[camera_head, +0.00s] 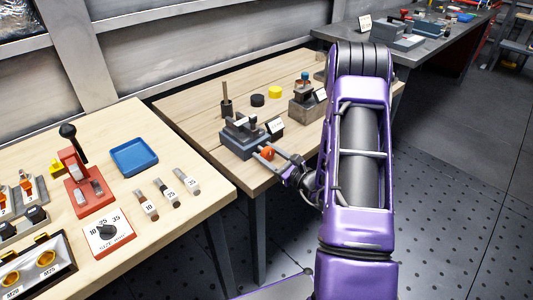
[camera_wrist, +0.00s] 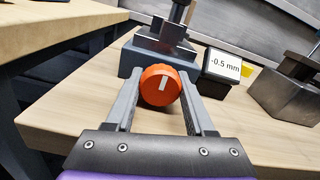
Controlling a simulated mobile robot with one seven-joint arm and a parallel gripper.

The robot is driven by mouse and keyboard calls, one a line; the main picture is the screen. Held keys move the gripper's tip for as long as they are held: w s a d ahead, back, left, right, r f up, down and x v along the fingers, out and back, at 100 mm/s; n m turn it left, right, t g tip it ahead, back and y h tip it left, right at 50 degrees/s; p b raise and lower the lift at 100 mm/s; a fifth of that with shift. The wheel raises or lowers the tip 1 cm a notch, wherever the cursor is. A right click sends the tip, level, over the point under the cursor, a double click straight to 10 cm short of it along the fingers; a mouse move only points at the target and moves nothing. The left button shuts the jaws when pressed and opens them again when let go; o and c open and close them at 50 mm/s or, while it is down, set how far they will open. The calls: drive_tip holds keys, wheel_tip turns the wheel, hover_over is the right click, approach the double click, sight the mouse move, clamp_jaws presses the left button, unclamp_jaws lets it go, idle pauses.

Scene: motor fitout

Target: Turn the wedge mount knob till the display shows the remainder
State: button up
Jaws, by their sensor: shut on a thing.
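The wedge mount (camera_head: 241,137) is a blue-grey block on the wooden table; it also shows in the wrist view (camera_wrist: 157,50). Its orange round knob (camera_wrist: 160,86) faces me and bears a white index line, nearly upright with a slight lean to the right. The knob shows small in the head view (camera_head: 267,153). My gripper (camera_wrist: 158,100) has one finger on each side of the knob and is shut on it. The display (camera_wrist: 221,66) beside the mount reads "-0.5 mm"; in the head view (camera_head: 275,127) its text is too small to read.
Right of the display stands a grey metal block (camera_wrist: 290,92) with a yellow piece (camera_wrist: 246,71) behind. Black (camera_head: 257,100) and yellow (camera_head: 275,92) discs lie behind the mount. A nearer table at left holds a blue tray (camera_head: 134,157) and a red press (camera_head: 84,192).

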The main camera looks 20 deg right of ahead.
drive_tip(key=shift+m, duration=0.3)
clamp_jaws()
drive_tip(key=shift+m+p, duration=0.5)
drive_tip(key=shift+m, duration=0.7)
drive_tip(key=shift+m+p, duration=0.65)
drive_tip(key=shift+m, duration=0.85)
drive_tip(key=shift+a, duration=0.1)
drive_tip(key=o, duration=1.3)
unclamp_jaws()
drive_tip(key=shift+s, duration=0.15)
